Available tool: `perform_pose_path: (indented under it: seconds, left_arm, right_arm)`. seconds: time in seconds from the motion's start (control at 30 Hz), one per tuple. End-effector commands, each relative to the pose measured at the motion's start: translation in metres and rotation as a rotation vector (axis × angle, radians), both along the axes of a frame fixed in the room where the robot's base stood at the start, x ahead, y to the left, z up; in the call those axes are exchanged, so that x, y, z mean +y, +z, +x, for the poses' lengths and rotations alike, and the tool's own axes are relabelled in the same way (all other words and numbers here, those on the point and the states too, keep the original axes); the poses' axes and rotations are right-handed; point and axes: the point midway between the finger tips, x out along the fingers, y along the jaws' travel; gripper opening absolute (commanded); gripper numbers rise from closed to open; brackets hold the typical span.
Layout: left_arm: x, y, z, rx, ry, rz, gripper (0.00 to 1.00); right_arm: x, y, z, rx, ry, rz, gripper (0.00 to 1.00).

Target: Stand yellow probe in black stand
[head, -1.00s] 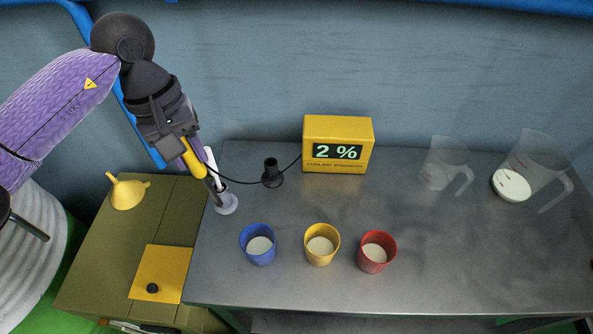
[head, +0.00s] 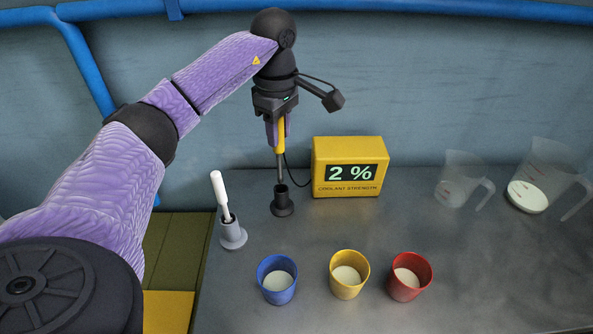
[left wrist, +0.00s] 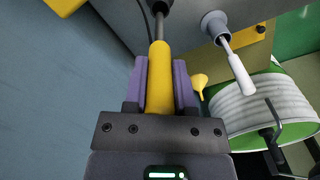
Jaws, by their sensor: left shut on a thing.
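My left gripper (head: 277,128) is shut on the yellow probe (head: 280,142), which hangs upright with its thin grey metal tip pointing down. The black stand (head: 283,208) is on the metal table, directly under the probe. The tip meets the stand's mouth in the head view; I cannot tell if it is inside or just above. In the left wrist view the probe (left wrist: 159,80) lies between the purple fingers (left wrist: 160,68), its shaft running to the black stand at the top edge. My right gripper is not in view.
A grey stand (head: 233,236) holding a white stick (head: 219,192) is left of the black stand. The yellow display (head: 346,190) reading 2 % is at right, with a cable. Blue (head: 277,289), yellow (head: 348,285) and red (head: 408,287) cups stand in front. Clear jugs (head: 462,185) are far right.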

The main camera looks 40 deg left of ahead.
Motion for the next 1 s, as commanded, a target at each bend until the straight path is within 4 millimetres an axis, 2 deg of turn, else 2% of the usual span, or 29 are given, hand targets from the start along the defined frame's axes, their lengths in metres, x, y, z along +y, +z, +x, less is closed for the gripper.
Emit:
perform_pose_path:
  seconds: [0.03, 0.37, 0.7, 0.73, 0.87, 1.0]
  left_arm:
    - [0.000, -0.018, 0.000, 0.005, -0.001, 0.000, 0.00]
    - [-0.001, -0.073, 0.000, 0.004, -0.004, 0.000, 0.00]
    - [-0.001, -0.076, 0.000, 0.000, -0.005, 0.000, 0.00]
    - [-0.001, -0.075, 0.000, 0.000, -0.005, 0.000, 0.39]
    - [-0.001, -0.075, 0.000, 0.000, -0.005, 0.000, 0.67]
    - [-0.001, -0.075, 0.000, 0.000, -0.005, 0.000, 0.68]
  right_arm:
    - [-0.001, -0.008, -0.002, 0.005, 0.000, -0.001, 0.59]
    - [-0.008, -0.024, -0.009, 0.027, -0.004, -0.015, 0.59]
    - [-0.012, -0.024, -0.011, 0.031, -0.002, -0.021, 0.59]
    - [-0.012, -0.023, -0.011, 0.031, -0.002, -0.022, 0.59]
    - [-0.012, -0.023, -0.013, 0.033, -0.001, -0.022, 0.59]
    - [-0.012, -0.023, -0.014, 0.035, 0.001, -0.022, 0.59]
